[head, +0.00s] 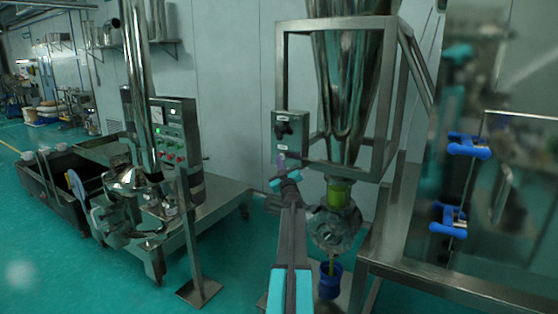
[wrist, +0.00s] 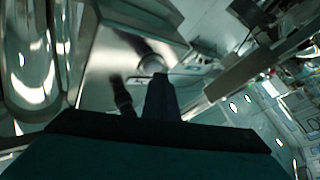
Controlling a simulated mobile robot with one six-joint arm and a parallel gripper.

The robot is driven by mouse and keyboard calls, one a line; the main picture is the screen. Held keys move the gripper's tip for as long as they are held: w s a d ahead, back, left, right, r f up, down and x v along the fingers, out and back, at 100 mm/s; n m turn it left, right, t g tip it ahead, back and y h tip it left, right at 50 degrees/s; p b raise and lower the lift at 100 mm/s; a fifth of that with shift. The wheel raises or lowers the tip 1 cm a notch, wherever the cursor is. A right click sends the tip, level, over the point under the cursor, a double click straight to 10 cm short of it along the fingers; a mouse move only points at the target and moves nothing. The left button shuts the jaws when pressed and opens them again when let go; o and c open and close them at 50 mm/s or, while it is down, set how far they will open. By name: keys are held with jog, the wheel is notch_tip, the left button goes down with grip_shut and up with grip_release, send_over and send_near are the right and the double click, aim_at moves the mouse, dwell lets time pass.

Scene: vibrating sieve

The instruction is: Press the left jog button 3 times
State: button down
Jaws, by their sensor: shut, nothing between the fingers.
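A grey metal control box (head: 292,118) hangs on the steel frame beside the big funnel in the head view. It has small pale labels and dark knobs or buttons (head: 284,129); I cannot tell which is the left jog button. My gripper (head: 281,163) is shut and empty, its tip close to the lower part of the box. Contact cannot be told.
The steel funnel (head: 344,90) stands behind and right of the arm, in a steel frame (head: 390,95). A blue container (head: 330,281) stands below it. Another control panel (head: 170,128) on a post is at left. Steel benches flank the arm; green floor is free at front left.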

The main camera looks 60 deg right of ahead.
jog(key=shift+a, duration=0.1)
jog(key=shift+a+b, duration=0.3)
jog(key=shift+a, duration=0.5)
jog(key=shift+a, duration=0.15)
jog(key=shift+a+b, duration=0.85)
jog(key=shift+a, duration=1.55)
